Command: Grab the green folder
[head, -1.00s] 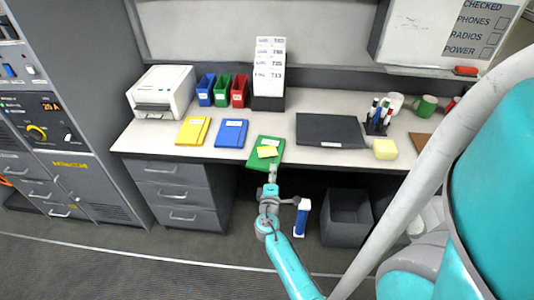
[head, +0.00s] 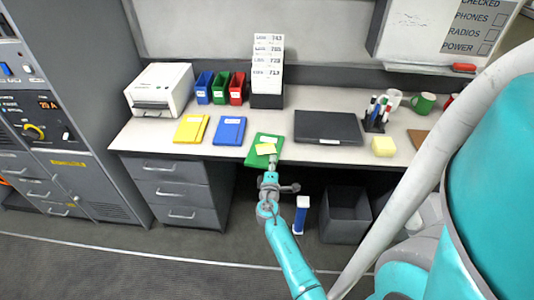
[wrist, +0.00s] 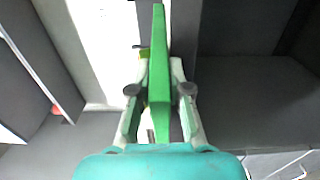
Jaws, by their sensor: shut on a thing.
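In the wrist view the folder (wrist: 159,75) shows edge-on as a green strip between the two fingers of my gripper (wrist: 160,88). The fingers are shut on it, one on each side. Whether the folder still touches the desk is hard to tell.
A yellow folder (head: 191,129) and a blue folder (head: 230,131) lie to the left on the desk (head: 285,148). A dark closed case (head: 328,127) and a yellow block (head: 383,146) lie to the right. Below are drawers (head: 172,192) and a dark bin (head: 346,214).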

